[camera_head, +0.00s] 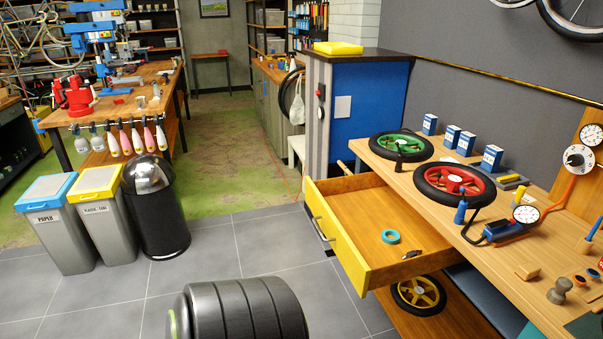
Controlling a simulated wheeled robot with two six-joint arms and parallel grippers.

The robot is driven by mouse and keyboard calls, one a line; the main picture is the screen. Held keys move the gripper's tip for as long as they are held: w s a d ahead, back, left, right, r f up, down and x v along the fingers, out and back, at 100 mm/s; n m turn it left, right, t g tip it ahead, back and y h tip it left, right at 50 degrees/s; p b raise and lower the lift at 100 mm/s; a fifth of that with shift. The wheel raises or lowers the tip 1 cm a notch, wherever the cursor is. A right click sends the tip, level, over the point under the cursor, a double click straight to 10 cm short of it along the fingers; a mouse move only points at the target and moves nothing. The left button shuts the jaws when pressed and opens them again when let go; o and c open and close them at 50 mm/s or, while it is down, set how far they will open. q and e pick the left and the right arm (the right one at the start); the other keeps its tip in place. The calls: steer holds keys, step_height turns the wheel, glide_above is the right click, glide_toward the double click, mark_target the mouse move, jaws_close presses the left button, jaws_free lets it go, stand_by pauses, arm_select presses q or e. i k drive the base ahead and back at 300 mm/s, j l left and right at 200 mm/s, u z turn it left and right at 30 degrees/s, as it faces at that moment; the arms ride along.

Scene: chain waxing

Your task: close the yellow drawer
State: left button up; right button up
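The yellow drawer (340,243) stands pulled well out of the wooden workbench (478,243) on the right. Its yellow front faces left and carries a metal bar handle (321,229). The inside is light wood. A teal tape ring (390,236) and a small dark item (411,254) lie in it, toward the near side. Neither of my grippers shows in the head view, so I cannot see whether they are open or shut.
A wheel with a yellow hub (417,293) lies on a shelf below the drawer. Wheels with green (402,146) and red (453,183) hubs lie on the workbench. Grey tiled floor (240,243) is clear left of the drawer. A black bin (157,208) stands farther left.

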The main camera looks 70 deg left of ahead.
mark_target(352, 212)
steer(key=u, duration=1.75)
